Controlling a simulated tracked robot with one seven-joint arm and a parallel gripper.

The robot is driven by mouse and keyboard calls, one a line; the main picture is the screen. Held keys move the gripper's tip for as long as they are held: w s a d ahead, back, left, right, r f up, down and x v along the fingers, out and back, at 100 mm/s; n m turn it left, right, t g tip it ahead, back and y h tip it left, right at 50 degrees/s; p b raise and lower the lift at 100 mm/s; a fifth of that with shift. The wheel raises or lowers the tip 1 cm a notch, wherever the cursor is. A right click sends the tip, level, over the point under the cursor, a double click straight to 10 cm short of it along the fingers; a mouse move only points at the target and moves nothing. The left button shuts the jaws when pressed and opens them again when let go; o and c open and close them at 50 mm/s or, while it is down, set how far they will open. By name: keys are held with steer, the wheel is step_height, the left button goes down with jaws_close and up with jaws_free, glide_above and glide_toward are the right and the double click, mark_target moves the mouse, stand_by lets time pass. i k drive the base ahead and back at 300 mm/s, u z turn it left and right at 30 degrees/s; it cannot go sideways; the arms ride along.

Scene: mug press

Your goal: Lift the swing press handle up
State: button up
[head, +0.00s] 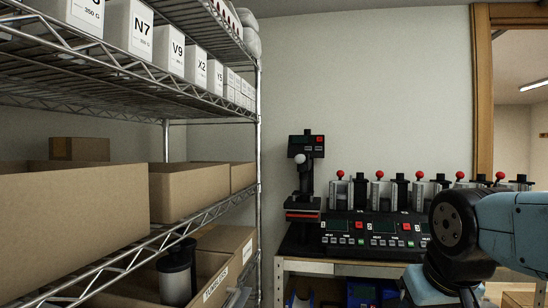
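The swing press (303,207) is a black machine with a red band low on it and a small display on top. It stands upright at the left end of a bench by the back wall. A pale round knob, apparently the end of its handle (300,158), shows just below the display. The handle's exact angle is too small to tell. My blue arm with a black joint fills the lower right, to the right of the press and well apart from it. My gripper is not in view.
Several smaller mug presses with red knobs (340,173) stand in a row right of the swing press, behind control panels (375,232). The bench (305,266) has a pale front edge. A wire shelf (258,130) with cardboard boxes (190,190) takes up the left.

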mark_target(299, 159)
steer(key=z, duration=0.9)
steer(key=i, duration=0.1)
steer(key=u, duration=2.35)
steer(key=k, duration=1.25)
steer(key=z, duration=0.85)
steer(key=i, duration=1)
